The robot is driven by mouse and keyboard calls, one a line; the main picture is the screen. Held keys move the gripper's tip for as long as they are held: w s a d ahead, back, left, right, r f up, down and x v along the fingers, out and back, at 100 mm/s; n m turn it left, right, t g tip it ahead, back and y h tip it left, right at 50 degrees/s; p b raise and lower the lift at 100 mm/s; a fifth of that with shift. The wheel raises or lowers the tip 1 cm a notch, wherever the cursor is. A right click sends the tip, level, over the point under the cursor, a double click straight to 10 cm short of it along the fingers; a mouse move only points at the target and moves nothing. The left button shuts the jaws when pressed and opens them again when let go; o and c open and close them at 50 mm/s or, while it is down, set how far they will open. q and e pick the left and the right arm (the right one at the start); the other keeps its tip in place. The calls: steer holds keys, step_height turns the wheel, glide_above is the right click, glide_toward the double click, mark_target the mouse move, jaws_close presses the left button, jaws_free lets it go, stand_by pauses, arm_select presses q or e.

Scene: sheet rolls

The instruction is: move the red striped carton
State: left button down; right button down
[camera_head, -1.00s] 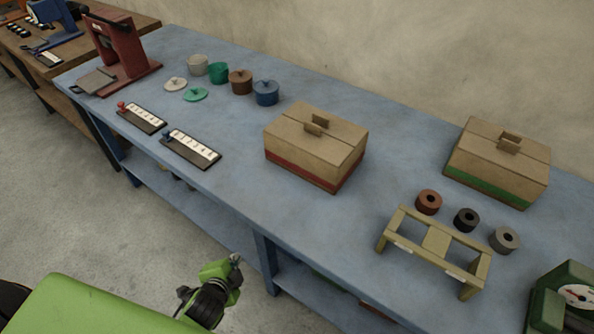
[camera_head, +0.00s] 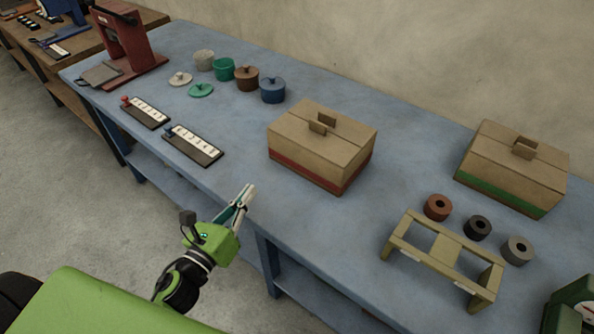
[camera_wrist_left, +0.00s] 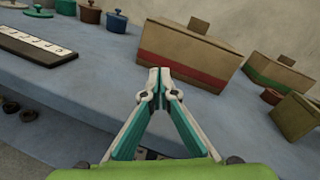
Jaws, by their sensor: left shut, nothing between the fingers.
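The red striped carton (camera_head: 321,146) is a closed brown box with a red band along its lower sides and a raised tab handle on top. It stands on the blue workbench, right of the middle. My left gripper (camera_head: 249,190) is shut and empty at the bench's front edge, to the left of the carton and nearer to me, apart from it. In the left wrist view the shut fingertips (camera_wrist_left: 160,72) point toward the carton (camera_wrist_left: 186,54), which stands beyond them. My right gripper is not in view.
A green striped carton (camera_head: 513,167) stands at the right. A wooden rack (camera_head: 443,252) and several rolls (camera_head: 478,227) lie in front of it. Clear bench surrounds the red striped carton.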

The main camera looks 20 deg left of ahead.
mark_target(304, 165)
arm_select(q)
steer(key=d+m+h, duration=0.1)
steer(key=m, duration=0.1)
steer(key=s+d+f+m+h, duration=0.1)
steer(key=m, duration=0.1)
steer(key=d+m+h, duration=0.1)
steer(key=m, duration=0.1)
steer(key=shift+s+d+f+m+g+h, duration=0.2)
steer(key=shift+d+m+g+h, duration=0.1)
steer(key=shift+h, duration=0.1)
steer(key=shift+w+d+r, duration=0.1)
steer(key=shift+w+d, duration=0.05)
steer(key=p+x, duration=0.4)
steer(key=x, duration=0.8)
steer(key=shift+w, duration=0.1)
steer(key=shift+w+d, duration=0.25)
steer(key=shift+w, duration=0.4)
